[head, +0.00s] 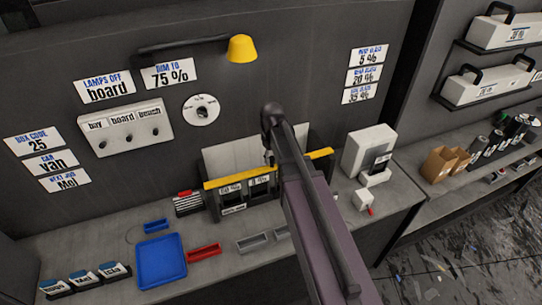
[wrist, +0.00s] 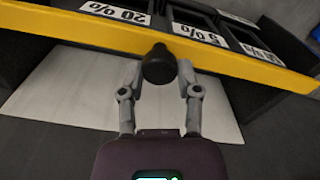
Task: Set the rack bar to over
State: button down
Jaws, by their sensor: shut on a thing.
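The rack bar is a long yellow bar (head: 228,181) across the front of the dark rack on the bench. In the wrist view the yellow bar (wrist: 90,32) crosses the top, with a round black knob (wrist: 159,62) on its near side. My gripper (wrist: 160,80) has its two grey fingers closed on the knob, one on each side. In the head view my arm hides the middle of the bar and most of the gripper. Dark rack slots with white percent labels (wrist: 197,33) show beyond the bar.
A pale panel (head: 226,158) stands behind the rack. A blue tray (head: 160,262), a red tray (head: 204,252) and small grey trays lie on the bench in front. A white machine (head: 366,152) stands to the right. A yellow lamp (head: 241,48) hangs above.

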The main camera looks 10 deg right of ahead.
jog(key=shift+s, duration=0.25)
jog(key=shift+c, duration=1.5)
grip_release()
jog(key=shift+w, duration=0.2)
